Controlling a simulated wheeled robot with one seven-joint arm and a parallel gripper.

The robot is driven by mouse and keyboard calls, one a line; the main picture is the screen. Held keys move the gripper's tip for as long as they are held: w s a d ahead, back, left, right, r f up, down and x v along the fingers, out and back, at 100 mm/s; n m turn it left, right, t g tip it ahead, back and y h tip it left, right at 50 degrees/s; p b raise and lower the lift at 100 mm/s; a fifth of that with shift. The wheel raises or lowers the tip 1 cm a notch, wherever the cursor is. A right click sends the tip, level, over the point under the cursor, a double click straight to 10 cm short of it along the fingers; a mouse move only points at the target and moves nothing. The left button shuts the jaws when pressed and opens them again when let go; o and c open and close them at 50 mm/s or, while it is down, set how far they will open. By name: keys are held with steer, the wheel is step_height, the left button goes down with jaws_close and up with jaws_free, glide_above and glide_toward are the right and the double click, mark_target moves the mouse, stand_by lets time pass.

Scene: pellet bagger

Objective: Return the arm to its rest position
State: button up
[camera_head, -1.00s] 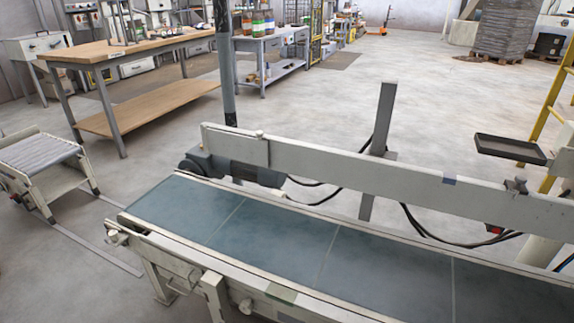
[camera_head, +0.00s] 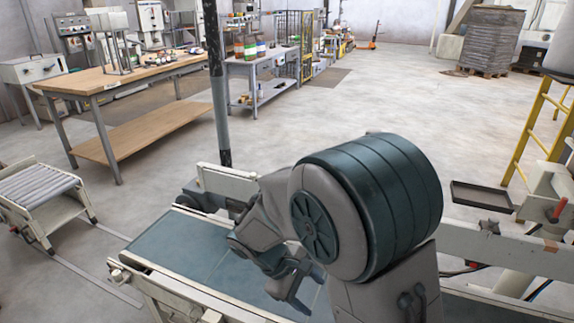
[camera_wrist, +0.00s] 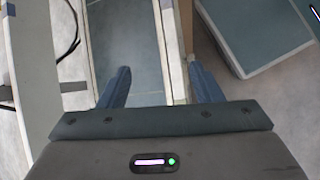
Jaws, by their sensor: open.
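My arm fills the lower middle of the head view, folded over the conveyor. My gripper (camera_head: 288,284) points down above the blue-green conveyor belt (camera_head: 172,240). In the wrist view my gripper (camera_wrist: 160,88) shows two dark blue fingers spread apart, with nothing between them. The belt (camera_wrist: 128,40) and its pale side rail (camera_wrist: 172,50) lie below the fingers. My arm hides the middle of the conveyor in the head view.
A pale guard rail (camera_head: 515,250) runs along the conveyor's far side. A small dark tray (camera_head: 482,196) stands behind it, near a yellow ladder frame (camera_head: 528,130). A wooden workbench (camera_head: 125,78) and a roller conveyor (camera_head: 35,190) are at left. The floor behind is open.

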steer(key=s+d+r+m+t+y+p, duration=0.1)
steer(key=s+d+r+m+y+p, duration=0.2)
steer(key=r, duration=0.8)
steer(key=s+d+r+m+t+y+p, duration=0.2)
steer(key=s+d+r+m+y+p, duration=0.2)
steer(key=s+d+r+m+p, duration=0.3)
step_height(320, 180, up, 4)
steer(key=shift+s+r+m, duration=0.2)
steer(key=shift+s+m, duration=0.1)
steer(key=shift+m, duration=0.7)
steer(key=c, duration=0.4)
steer(key=shift+d, duration=0.15)
steer(key=shift+c, duration=0.5)
